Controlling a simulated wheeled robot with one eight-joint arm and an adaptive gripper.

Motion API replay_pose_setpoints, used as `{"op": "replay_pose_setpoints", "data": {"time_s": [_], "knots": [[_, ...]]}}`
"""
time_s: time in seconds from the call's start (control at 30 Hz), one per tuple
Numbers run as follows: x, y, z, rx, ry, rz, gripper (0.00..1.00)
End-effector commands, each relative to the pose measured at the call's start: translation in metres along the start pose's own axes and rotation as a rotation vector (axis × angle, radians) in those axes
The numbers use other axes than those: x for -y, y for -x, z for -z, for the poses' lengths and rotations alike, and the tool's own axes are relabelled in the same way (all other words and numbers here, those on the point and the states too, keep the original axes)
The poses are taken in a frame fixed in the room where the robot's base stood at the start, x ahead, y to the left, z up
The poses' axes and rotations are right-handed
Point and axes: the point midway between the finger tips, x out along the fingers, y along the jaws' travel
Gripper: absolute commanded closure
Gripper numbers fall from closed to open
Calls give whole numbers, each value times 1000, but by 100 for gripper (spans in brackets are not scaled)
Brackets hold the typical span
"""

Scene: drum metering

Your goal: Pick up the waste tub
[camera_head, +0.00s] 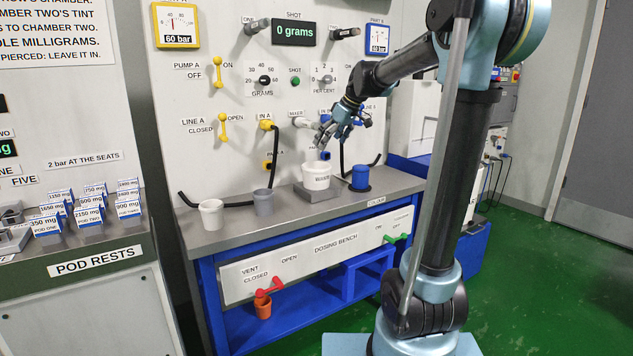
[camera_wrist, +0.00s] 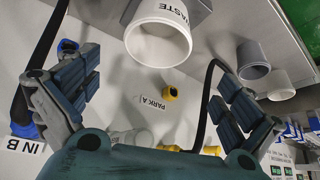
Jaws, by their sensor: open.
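The waste tub (camera_head: 316,176) is a white open-topped tub with dark lettering, standing upright on a grey block on the dosing bench. It also shows in the wrist view (camera_wrist: 157,42), at the top centre, its open mouth partly facing the camera and the letters "ASTE" readable. My gripper (camera_head: 326,140) is above the tub and slightly to its right in the head view, apart from it. In the wrist view my gripper (camera_wrist: 152,100) has its two fingers spread wide with nothing between them, and the tub lies beyond the fingertips.
A grey cup (camera_head: 263,202) and a white cup (camera_head: 210,213) stand left of the tub. A blue tub (camera_head: 361,178) stands close on its right. Black hoses (camera_head: 278,150) hang from the panel behind. The bench front (camera_head: 325,215) is clear.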

Motion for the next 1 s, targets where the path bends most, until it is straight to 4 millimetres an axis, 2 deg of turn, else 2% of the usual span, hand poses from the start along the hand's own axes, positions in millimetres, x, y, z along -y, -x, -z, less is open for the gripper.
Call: {"op": "replay_pose_setpoints", "data": {"time_s": [0.5,0.63,0.87,1.0], "knots": [[0,-90,0,1,0,0,0],[0,-104,-1,1,-2,-1,0],[-1,-116,0,1,-2,0,0],[-4,-132,1,1,-1,0,0]]}}
